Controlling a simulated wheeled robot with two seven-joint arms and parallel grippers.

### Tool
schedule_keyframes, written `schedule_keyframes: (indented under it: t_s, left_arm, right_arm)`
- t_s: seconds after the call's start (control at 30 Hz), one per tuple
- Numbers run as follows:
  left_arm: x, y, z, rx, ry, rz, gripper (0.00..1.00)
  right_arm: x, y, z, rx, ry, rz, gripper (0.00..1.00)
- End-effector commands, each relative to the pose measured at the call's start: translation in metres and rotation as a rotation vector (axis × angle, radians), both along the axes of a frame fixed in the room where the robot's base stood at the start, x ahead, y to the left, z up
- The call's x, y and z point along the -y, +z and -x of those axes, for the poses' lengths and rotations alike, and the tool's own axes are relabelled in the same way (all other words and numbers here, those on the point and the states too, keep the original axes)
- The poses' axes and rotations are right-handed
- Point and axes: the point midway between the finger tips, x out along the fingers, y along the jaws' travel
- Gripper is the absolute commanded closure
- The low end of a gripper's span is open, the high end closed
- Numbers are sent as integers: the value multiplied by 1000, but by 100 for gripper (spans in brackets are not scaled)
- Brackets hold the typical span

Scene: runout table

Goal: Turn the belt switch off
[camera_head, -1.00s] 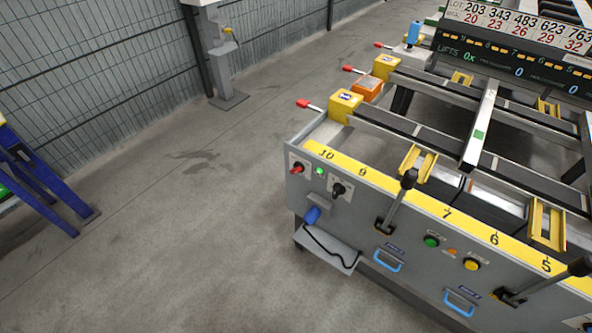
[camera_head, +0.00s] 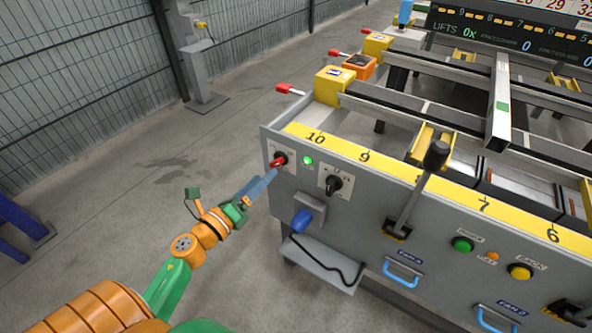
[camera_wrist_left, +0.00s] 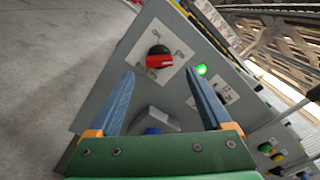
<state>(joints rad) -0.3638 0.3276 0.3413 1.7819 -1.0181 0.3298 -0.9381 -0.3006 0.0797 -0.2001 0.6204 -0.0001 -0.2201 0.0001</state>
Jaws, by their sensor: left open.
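The belt switch (camera_head: 279,160) is a red-handled rotary knob on a white plate at the left end of the grey front panel. In the left wrist view the red knob (camera_wrist_left: 159,60) sits ahead of the fingertips, roughly centred between them. A lit green lamp (camera_head: 308,160) is just right of it. My left gripper (camera_head: 268,176) is open, its blue fingers pointing at the knob and close to it. The wrist view shows nothing between the fingers nearby; whether they touch the knob I cannot tell. My right gripper is not in view.
A black rotary selector (camera_head: 333,185) is right of the lamp. Below are a blue-handled device (camera_head: 302,220) and a grey shelf (camera_head: 322,264) with a black cable. A tall black lever (camera_head: 409,205) stands further right. The floor left of the panel is clear.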

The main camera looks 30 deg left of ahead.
Motion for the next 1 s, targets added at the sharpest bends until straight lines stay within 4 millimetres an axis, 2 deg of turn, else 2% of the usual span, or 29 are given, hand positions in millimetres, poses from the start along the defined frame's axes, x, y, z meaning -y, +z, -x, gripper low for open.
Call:
schedule_keyframes:
  t_s: [0.1,0.23,0.37,0.57,0.87,1.0]
  left_arm:
    - [2,4,-26,2,1,2,18]
    - [3,2,-47,0,3,5,18]
    - [4,1,-56,-2,3,7,18]
    - [4,1,-56,-4,3,9,18]
    - [4,1,-56,-4,3,10,98]
    - [4,1,-56,-5,4,14,100]
  right_arm:
    - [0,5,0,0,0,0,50]
    - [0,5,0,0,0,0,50]
    - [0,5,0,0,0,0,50]
    - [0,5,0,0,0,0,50]
    - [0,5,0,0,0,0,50]
    - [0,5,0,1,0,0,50]
